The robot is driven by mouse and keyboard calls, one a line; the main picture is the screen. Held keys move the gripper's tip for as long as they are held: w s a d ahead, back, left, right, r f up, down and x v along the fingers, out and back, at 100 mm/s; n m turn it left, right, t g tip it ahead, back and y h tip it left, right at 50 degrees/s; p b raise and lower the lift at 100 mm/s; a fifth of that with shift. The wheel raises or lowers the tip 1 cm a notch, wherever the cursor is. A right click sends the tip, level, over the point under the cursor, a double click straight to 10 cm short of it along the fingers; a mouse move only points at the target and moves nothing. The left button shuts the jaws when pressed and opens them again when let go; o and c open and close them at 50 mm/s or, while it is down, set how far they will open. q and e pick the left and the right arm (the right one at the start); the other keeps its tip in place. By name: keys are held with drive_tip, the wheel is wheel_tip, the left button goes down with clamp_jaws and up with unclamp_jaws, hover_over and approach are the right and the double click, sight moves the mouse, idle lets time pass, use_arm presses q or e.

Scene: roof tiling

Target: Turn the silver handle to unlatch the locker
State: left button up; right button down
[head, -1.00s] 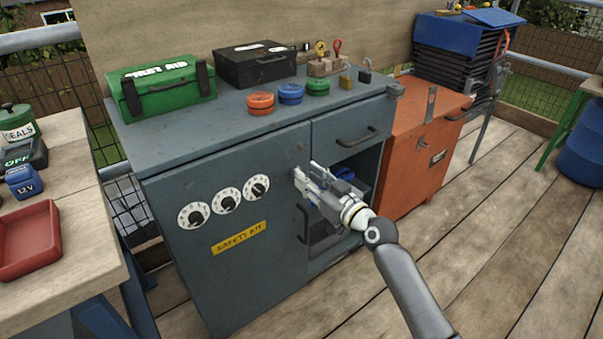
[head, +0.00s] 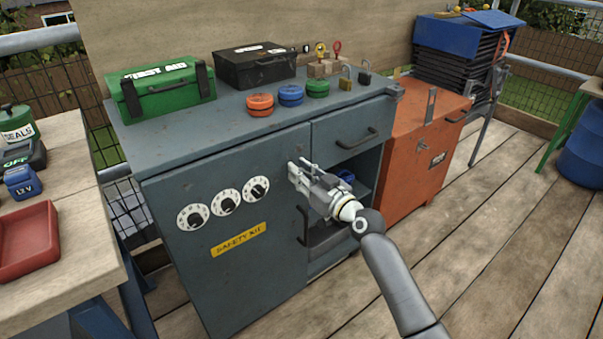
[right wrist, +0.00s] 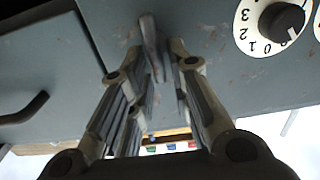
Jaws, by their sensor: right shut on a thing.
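The locker (head: 180,265) is a blue-grey cabinet door with three white dials and a yellow "SAFETY KIT" label (head: 238,239). My right gripper (head: 294,173) is at the upper right part of this door, beside its right edge. In the right wrist view the silver handle (right wrist: 152,48) stands out from the door between the fingers of my right gripper (right wrist: 163,65), which is shut on it. In the head view the gripper mostly hides the handle. The door looks closed. My left gripper is not in view.
Right of the door are a drawer (head: 350,128) with a dark handle and an open compartment (head: 368,180) below it. An orange cabinet (head: 425,150) stands further right. A table with a red tray (head: 28,240) is at left.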

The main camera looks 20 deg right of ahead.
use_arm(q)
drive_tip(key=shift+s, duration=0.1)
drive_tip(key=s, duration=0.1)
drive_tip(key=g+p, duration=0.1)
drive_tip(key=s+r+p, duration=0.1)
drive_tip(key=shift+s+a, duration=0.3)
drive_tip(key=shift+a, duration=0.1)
use_arm(e)
drive_tip(key=m, duration=0.6)
drive_tip(key=d+f+m, duration=0.1)
drive_tip(key=m, duration=0.5)
drive_tip(key=d+f+m, duration=0.1)
drive_tip(key=m, duration=0.5)
drive_tip(key=shift+w+f, duration=0.1)
drive_tip(key=shift+w, duration=0.25)
drive_tip(key=c, duration=1.6)
unclamp_jaws()
drive_tip(key=shift+o, duration=0.2)
